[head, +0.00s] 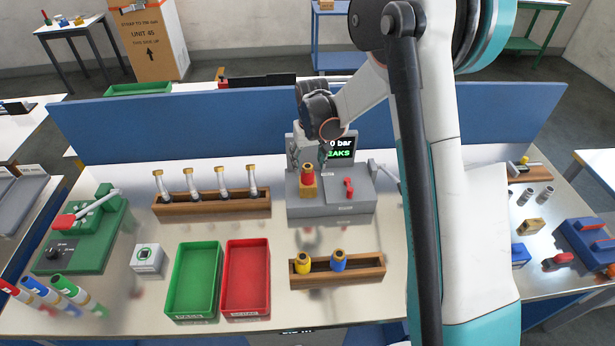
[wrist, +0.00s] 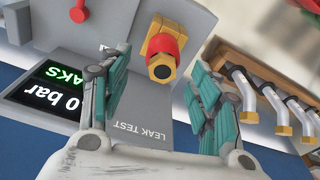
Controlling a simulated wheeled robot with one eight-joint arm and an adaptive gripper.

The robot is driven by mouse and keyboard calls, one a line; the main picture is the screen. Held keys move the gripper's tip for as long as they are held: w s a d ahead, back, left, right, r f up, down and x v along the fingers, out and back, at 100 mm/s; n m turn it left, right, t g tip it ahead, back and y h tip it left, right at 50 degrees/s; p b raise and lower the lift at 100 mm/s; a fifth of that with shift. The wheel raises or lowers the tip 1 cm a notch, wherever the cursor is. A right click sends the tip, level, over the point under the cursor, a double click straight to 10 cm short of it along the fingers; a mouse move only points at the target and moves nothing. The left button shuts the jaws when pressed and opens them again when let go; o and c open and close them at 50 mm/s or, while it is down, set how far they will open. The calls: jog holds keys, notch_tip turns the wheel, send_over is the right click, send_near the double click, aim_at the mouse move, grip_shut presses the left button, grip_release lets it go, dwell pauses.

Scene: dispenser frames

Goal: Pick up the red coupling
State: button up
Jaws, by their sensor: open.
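The red coupling (head: 307,174) stands upright on the brass fitting (head: 307,190) of the grey leak test station (head: 330,205). In the wrist view the red coupling (wrist: 164,44) shows with a brass end toward me, between and beyond the fingertips. My gripper (wrist: 157,90) is open and empty, with its teal-padded fingers on either side of the view. In the head view my gripper (head: 306,155) is just above and behind the coupling. I cannot tell exactly how far it is from it.
A wooden rack (head: 212,207) with several bent pipes stands left of the station. A second rack (head: 364,275) holds a yellow and a blue coupling in front. Green (head: 172,285) and red (head: 266,290) trays lie at front left. A blue panel (head: 170,130) runs behind.

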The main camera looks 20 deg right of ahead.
jog(key=shift+w+a+f, duration=0.15)
jog(key=shift+f, duration=2.5)
grip_shut()
jog(key=shift+r, duration=0.1)
notch_tip(320, 180, up, 20)
jog(key=p, duration=0.1)
notch_tip(320, 180, up, 6)
jog(key=f+p, duration=0.1)
jog(key=p, duration=0.2)
send_over(308, 167)
jog(key=shift+w+r, duration=0.25)
